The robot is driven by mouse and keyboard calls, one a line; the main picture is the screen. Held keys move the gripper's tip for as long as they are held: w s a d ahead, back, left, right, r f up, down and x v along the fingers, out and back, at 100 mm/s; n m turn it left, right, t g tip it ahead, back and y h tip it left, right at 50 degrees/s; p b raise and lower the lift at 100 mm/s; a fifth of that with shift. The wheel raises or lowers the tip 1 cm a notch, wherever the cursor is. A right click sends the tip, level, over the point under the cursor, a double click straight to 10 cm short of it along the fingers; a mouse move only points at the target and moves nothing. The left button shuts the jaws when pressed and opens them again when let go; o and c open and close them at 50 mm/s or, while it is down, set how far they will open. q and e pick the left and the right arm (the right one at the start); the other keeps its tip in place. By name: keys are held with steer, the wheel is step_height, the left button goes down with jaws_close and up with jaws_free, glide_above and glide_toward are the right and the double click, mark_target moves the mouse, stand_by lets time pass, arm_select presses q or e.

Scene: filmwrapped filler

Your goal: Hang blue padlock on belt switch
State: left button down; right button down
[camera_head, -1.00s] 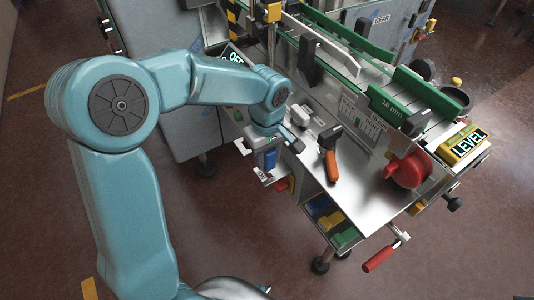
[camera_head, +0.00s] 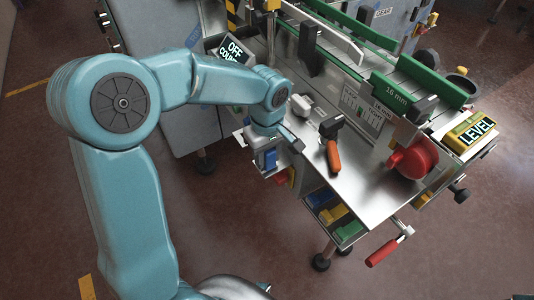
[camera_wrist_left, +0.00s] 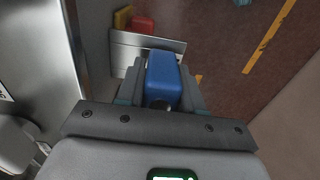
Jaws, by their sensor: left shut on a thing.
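The blue padlock (camera_head: 269,158) is held in my left gripper (camera_head: 267,152) beside the bench's left edge. In the left wrist view the blue padlock (camera_wrist_left: 163,78) sits between the two fingers of my left gripper (camera_wrist_left: 160,100), which is shut on it. Its shackle is mostly hidden. A sign reading OFF and COUNT (camera_head: 234,50) stands behind my left arm and is partly covered by it. I cannot tell for certain which part is the belt switch. My right gripper is not in view.
A metal holder (camera_wrist_left: 148,44) lies just beyond the padlock, with red (camera_wrist_left: 141,24) and yellow (camera_wrist_left: 122,18) pieces beside it. Floor is open at left.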

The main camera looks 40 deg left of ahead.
arm_select(q)
steer(key=shift+f+b, duration=0.25)
steer(key=shift+b, duration=0.05)
stand_by(0.5)
steer(key=c, duration=0.6)
jaws_free()
steer(key=shift+c, duration=0.2)
step_height(320, 180, up, 16)
steer(key=p, duration=0.2)
steer(key=shift+r, duration=0.15)
